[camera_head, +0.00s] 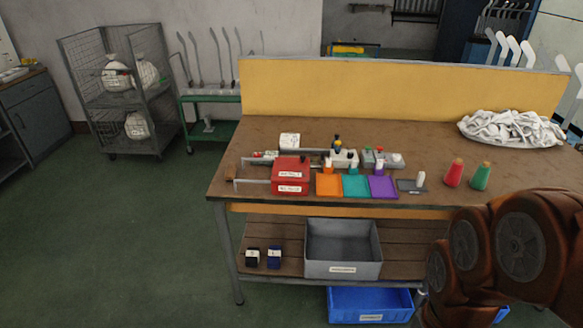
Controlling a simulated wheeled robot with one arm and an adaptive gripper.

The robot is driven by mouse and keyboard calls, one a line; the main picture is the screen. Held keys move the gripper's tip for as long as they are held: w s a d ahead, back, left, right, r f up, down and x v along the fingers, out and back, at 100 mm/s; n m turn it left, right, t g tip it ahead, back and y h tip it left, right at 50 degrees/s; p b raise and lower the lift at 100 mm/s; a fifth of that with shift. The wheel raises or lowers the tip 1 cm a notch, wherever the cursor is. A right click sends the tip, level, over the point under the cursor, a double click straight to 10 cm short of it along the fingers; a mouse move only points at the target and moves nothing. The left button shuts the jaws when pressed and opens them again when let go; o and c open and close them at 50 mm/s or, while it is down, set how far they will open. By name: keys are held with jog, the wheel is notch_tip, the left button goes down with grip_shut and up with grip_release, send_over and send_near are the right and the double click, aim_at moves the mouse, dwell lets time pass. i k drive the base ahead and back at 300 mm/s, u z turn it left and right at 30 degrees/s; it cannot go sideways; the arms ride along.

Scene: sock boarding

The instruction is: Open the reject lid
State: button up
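A red box (291,166) stands near the left front of the workbench. Two white labels are on it, too small to read. Its red top looks closed, and I cannot tell where a lid would part from the body. A pale metal rail or bracket shows at its left side. No part in view is clearly marked as the reject lid. My brown arm fills the lower right corner, right of the bench's front. My gripper is not visible.
The workbench top (400,140) holds orange, teal and purple trays, red and green cones (480,177) and a white cloth heap (512,128). A grey bin (343,268) sits on the shelf below, a blue crate (370,304) underneath. Green floor at left is clear.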

aim_at(285, 169)
jog(key=u, duration=0.05)
jog(key=i, duration=1.2)
jog(key=u, duration=0.55)
